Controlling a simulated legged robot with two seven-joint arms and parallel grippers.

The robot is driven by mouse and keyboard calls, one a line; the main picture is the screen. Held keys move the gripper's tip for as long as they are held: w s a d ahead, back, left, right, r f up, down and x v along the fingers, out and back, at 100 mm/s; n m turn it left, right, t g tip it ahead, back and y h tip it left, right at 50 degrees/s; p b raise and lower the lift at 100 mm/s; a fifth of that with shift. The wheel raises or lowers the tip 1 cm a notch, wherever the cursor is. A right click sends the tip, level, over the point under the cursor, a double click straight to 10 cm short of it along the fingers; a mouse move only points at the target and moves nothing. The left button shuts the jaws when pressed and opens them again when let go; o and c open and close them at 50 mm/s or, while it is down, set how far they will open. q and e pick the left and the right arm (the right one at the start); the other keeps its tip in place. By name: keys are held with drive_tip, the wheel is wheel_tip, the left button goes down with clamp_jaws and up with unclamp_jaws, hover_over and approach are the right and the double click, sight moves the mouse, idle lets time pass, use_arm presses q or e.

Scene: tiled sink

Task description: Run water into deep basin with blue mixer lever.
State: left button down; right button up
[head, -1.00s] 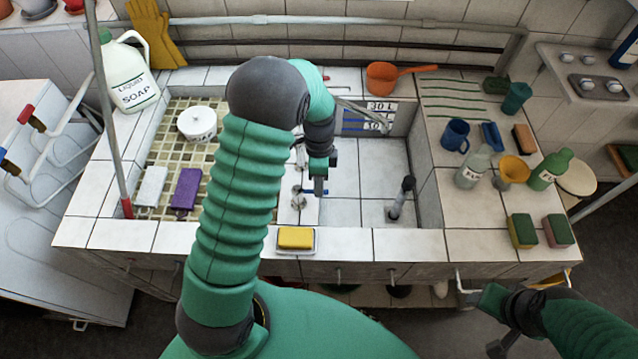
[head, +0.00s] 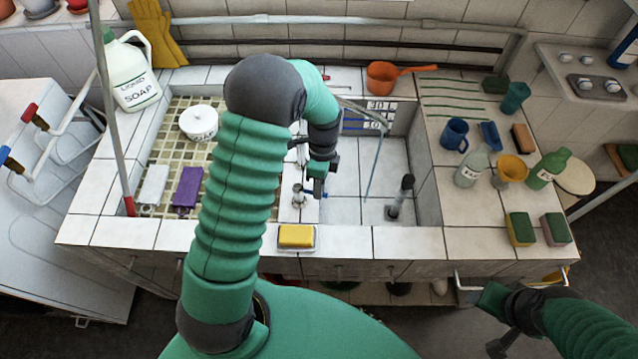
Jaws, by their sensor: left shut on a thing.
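My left gripper (head: 317,188) is shut on the blue mixer lever (head: 325,195), which is mostly hidden by the fingers. The lever's metal mixer body (head: 299,194) stands on the divider between the two basins. A thin stream of water (head: 376,165) falls from the end of the metal spout (head: 362,112) into the deep basin (head: 345,210), the right one, with litre marks on its back wall. My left forearm hides part of the divider and the shallow basin. My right gripper (head: 494,322) hangs at the lower right, off the counter; its jaws are unclear.
A grey standpipe (head: 401,197) stands in the deep basin. A yellow sponge (head: 296,236) lies on the front rim.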

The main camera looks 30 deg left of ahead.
use_arm(q)
drive_tip(key=m, duration=0.1)
drive_tip(key=s+m+p, duration=0.1)
drive_tip(key=shift+d+r+m+y, duration=0.2)
drive_tip(key=shift+r+m+y, duration=0.1)
drive_tip(key=shift+m, duration=0.1)
drive_tip(key=shift+s+a+f+m+y+p, duration=0.2)
drive_tip(key=shift+s+m+p, duration=0.7)
drive_tip(key=shift+m, duration=0.6)
drive_tip(key=shift+s+a+r+m+y+p, duration=0.15)
drive_tip(key=shift+s+m+y+p, duration=0.3)
drive_tip(key=shift+m+p, duration=0.9)
drive_tip(key=shift+s+a+f+m+y+p, duration=0.15)
drive_tip(key=shift+s+m+p, duration=0.7)
drive_tip(key=shift+m, duration=0.8)
drive_tip(key=c, duration=1.5)
unclamp_jaws()
drive_tip(key=shift+s, duration=0.1)
drive_tip(key=shift+o, duration=0.2)
